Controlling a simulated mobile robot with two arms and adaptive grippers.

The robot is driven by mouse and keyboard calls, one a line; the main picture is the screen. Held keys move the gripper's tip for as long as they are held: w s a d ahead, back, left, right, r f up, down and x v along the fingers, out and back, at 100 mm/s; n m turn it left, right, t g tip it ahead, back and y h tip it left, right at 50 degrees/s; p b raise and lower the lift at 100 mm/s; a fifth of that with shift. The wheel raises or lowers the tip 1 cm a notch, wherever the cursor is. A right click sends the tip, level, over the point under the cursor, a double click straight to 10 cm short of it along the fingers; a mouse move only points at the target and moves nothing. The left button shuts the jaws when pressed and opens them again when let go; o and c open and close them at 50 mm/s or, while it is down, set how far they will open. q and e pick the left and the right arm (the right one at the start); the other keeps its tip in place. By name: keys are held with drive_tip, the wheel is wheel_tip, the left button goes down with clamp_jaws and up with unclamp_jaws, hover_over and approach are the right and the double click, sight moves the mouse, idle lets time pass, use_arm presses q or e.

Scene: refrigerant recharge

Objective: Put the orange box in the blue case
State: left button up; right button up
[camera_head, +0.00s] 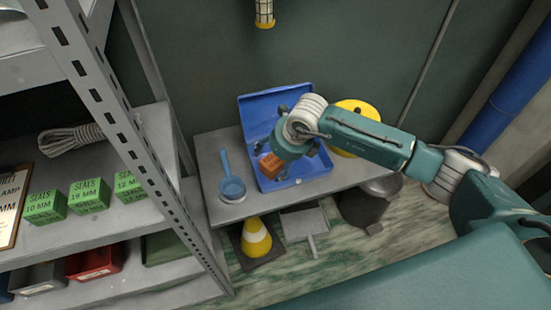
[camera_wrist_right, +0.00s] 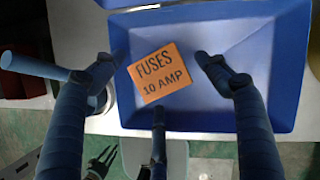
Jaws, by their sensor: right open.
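The orange box (camera_head: 271,165), labelled FUSES 10 AMP, is inside the open blue case (camera_head: 312,166), toward its left side. In the right wrist view the box (camera_wrist_right: 160,74) sits slightly turned, label up, within the blue case (camera_wrist_right: 265,55). My right gripper (camera_head: 283,148) is over the case, partly covering the box and the case in the head view. In the wrist view its fingers (camera_wrist_right: 160,75) are spread around the box with gaps, so it is open. I cannot tell how high the fingertips are above the box.
The case stands on a grey table (camera_head: 215,160). A metal shelf (camera_head: 120,130) stands at left. A cone (camera_head: 256,238) and dustpan (camera_head: 303,222) are on the floor.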

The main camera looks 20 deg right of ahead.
drive_tip(key=b+v, duration=0.1)
drive_tip(key=v, duration=1.1)
